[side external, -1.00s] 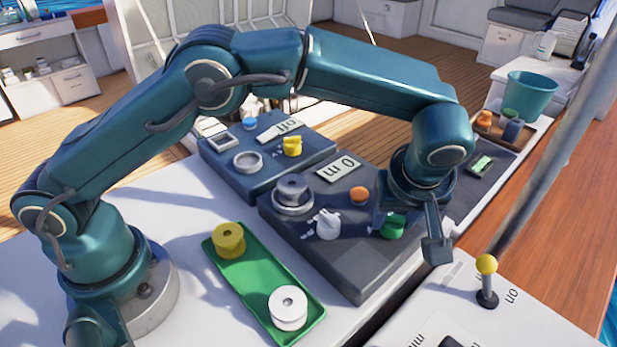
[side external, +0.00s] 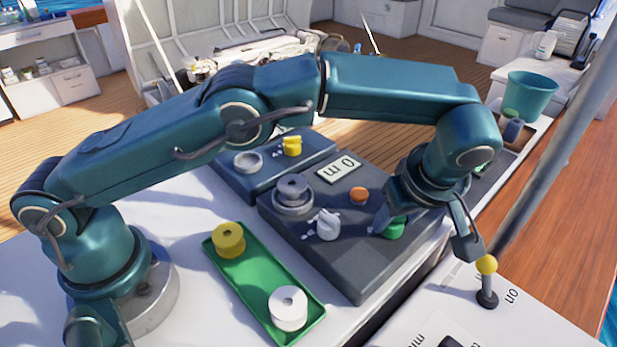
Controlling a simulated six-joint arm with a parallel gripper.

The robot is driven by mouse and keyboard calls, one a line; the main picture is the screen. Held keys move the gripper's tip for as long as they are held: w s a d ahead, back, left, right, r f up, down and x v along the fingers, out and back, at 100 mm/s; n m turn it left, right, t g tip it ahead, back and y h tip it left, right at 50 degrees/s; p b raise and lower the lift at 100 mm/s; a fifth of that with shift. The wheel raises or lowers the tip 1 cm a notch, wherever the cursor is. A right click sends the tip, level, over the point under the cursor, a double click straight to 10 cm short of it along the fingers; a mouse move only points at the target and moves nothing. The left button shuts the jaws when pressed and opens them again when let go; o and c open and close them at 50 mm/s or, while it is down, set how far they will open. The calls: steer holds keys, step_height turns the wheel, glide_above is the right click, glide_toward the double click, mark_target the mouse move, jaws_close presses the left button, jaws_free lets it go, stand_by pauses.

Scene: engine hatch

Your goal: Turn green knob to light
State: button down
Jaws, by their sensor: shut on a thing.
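The green knob (side external: 393,229) sits at the right front of the dark grey panel (side external: 350,275). My gripper (side external: 389,216) reaches down to it from above and is shut on it. The wrist hides the knob's upper part and most of the fingers. A slim bracket hangs from the wrist at right, apart from the knob. I cannot make out the knob's pointer or which mark it faces.
A white knob (side external: 327,227), an orange button (side external: 359,194) and a grey round knob (side external: 292,191) stand close by on the panel. A green tray (side external: 258,283) holds yellow and white spools. A yellow-tipped lever (side external: 487,265) stands near the wrist bracket.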

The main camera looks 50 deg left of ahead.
mark_target(395, 220)
steer(key=shift+c, duration=2.2)
jaws_free()
steer(key=shift+s+a, duration=0.1)
steer(key=shift+v, duration=1.75)
steer(key=shift+s+d+r, duration=0.15)
steer(key=shift+d+r, duration=0.1)
steer(key=shift+r, duration=0.45)
